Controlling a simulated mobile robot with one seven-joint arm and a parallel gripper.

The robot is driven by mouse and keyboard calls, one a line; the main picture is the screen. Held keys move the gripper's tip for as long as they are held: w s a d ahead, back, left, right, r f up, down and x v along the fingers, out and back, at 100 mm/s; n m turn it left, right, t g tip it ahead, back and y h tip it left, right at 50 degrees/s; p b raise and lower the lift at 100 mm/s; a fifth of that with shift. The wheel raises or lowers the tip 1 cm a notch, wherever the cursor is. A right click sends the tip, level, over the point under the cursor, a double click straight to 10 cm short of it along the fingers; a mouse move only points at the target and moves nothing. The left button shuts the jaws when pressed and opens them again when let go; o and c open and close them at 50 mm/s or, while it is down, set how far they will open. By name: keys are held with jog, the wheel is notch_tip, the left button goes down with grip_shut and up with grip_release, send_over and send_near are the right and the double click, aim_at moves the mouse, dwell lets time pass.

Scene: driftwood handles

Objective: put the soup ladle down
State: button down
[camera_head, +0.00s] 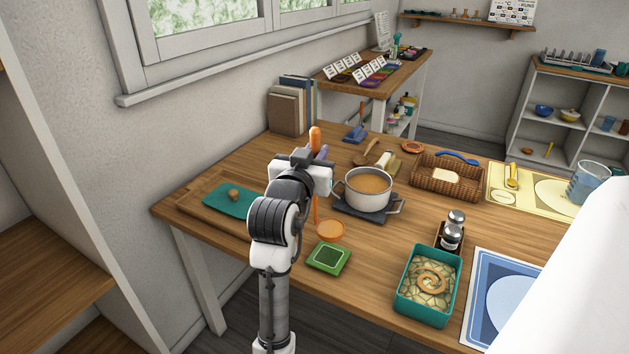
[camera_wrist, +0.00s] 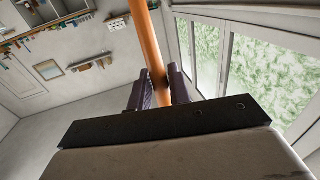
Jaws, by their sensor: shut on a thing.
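The soup ladle has a long orange handle (camera_head: 315,137) that stands nearly upright. My gripper (camera_head: 319,155) is shut on this handle above the table, left of the pot. In the wrist view the orange handle (camera_wrist: 149,42) passes between the two dark fingers of my gripper (camera_wrist: 160,88). The lower handle shows below my wrist and runs down towards a round orange shape (camera_head: 330,229) at the table. I cannot tell whether that shape is the ladle's bowl or a separate dish, or whether it touches the wood.
A white pot (camera_head: 367,190) of soup stands on a dark trivet (camera_head: 367,211) just right of my gripper. A green square item (camera_head: 328,258), a teal container (camera_head: 428,287) and shakers (camera_head: 452,232) stand nearer. A wooden tray (camera_head: 190,197) with a teal cloth lies left.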

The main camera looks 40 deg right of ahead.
jog(key=shift+f, duration=3.25)
jog(key=shift+f, duration=0.15)
jog(key=c, duration=1.3)
grip_release()
jog(key=shift+a, duration=0.1)
jog(key=p+v, duration=0.2)
jog(key=v, duration=1)
jog(key=shift+p, duration=0.35)
